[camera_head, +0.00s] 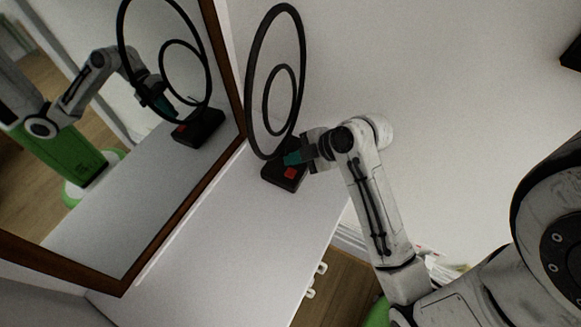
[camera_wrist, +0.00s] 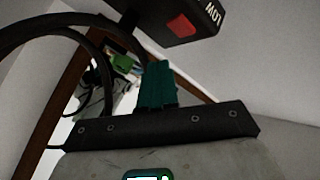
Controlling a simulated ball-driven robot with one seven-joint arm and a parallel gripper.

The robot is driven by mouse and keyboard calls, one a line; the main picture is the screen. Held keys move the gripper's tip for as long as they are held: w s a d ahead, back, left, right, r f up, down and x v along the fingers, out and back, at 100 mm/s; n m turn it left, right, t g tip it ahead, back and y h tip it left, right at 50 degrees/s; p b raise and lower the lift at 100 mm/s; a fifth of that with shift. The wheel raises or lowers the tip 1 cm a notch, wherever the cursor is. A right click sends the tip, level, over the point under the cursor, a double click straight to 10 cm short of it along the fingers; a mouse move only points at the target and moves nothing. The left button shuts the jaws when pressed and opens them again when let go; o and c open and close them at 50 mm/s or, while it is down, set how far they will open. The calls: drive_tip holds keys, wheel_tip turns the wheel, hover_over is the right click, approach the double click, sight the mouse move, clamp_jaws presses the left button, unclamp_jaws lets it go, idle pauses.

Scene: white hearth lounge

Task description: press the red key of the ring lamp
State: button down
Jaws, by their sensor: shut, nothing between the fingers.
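The ring lamp (camera_head: 249,92) is two black rings, one inside the other, on a black box base (camera_head: 271,174). It stands on a white surface close to a mirror. The red key (camera_head: 290,173) is a small square on the base, and it also shows in the wrist view (camera_wrist: 182,26). My gripper (camera_head: 291,159) has teal fingers, shut and empty, just above the base beside the red key. In the wrist view the shut fingers (camera_wrist: 157,72) point up toward the base, below and left of the key. I cannot tell whether they touch the base.
A wood-framed mirror (camera_head: 186,205) at the left reflects the lamp and my arm. The white tabletop (camera_head: 215,255) is clear in front of the lamp. White hooks or handles (camera_head: 315,280) show at its right edge, above a wooden floor. A white wall (camera_head: 440,70) is behind.

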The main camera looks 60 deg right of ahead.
drive_tip(key=shift+r+p, duration=0.8)
drive_tip(key=shift+r, duration=0.45)
drive_tip(key=shift+f, duration=0.1)
drive_tip(key=shift+s+a+f, duration=0.1)
drive_tip(key=shift+a+f, duration=0.05)
drive_tip(key=shift+a, duration=0.1)
drive_tip(key=s+a+f+m+g, duration=0.1)
drive_tip(key=a, duration=0.1)
drive_tip(key=s+a+f+m+g+b, duration=0.1)
drive_tip(key=a+f+m, duration=0.1)
drive_tip(key=s+a+f+m+g, duration=0.1)
drive_tip(key=s+a+f+m, duration=0.1)
drive_tip(key=shift+a+f+g, duration=0.25)
drive_tip(key=shift+a+g, duration=0.05)
drive_tip(key=shift+g, duration=0.1)
drive_tip(key=s+a+f+m+g, duration=0.1)
drive_tip(key=s+m, duration=0.1)
drive_tip(key=s+a+f+m+g+h+b, duration=0.1)
drive_tip(key=s+m, duration=0.1)
drive_tip(key=s, duration=0.1)
drive_tip(key=s+a+f+m+g+h, duration=0.1)
drive_tip(key=s+a+m, duration=0.1)
drive_tip(key=shift+s+a+f+m+g+b, duration=0.1)
drive_tip(key=shift+s+f+m+g+b, duration=0.2)
drive_tip(key=shift+s+g, duration=0.1)
drive_tip(key=shift+s+a+m, duration=0.1)
drive_tip(key=shift+s+m, duration=0.35)
drive_tip(key=shift+m, duration=0.05)
